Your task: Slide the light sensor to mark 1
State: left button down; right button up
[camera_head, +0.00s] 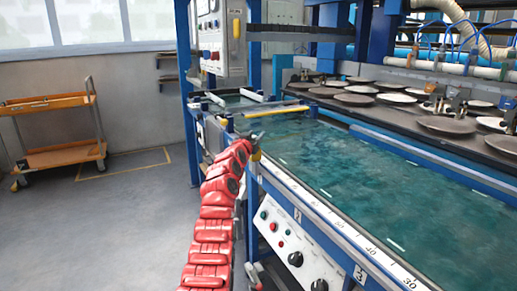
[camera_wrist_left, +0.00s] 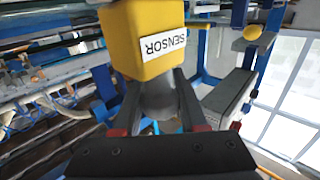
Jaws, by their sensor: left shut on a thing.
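The light sensor is a yellow block (camera_wrist_left: 150,35) with a white SENSOR label in the left wrist view. A grey rounded part of it (camera_wrist_left: 157,98) sits between the fingers of my left gripper (camera_wrist_left: 158,108), which is shut on it. In the head view my left gripper (camera_head: 256,141) is at the far left end of the machine's front rail (camera_head: 318,216), and it and my red arm hide much of the sensor. Small number plates sit along the rail: a 3 (camera_head: 360,273), what looks like a 2 (camera_head: 297,214), and a blurred one (camera_head: 260,180) nearest the gripper. My right gripper is not in view.
A yellow bar (camera_head: 276,111) crosses the green belt (camera_head: 350,165) just beyond the gripper. A control panel with knobs (camera_head: 295,250) lies below the rail. Plates (camera_head: 445,125) stand on the dark rack behind. An orange cart (camera_head: 62,156) is on the floor at left.

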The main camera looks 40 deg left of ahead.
pick_arm(q)
jog(key=shift+a+r, duration=0.15)
jog(key=shift+a, duration=0.05)
jog(key=c, duration=0.8)
grip_release()
jog(key=shift+c, duration=0.2)
jog(key=o, duration=0.4)
jog(key=shift+w+a+f, duration=0.15)
jog(key=shift+f, duration=0.05)
jog(key=shift+c, duration=0.2)
jog(key=p+v, duration=0.3)
jog(key=v, duration=1.4)
jog(key=shift+s+d, duration=0.25)
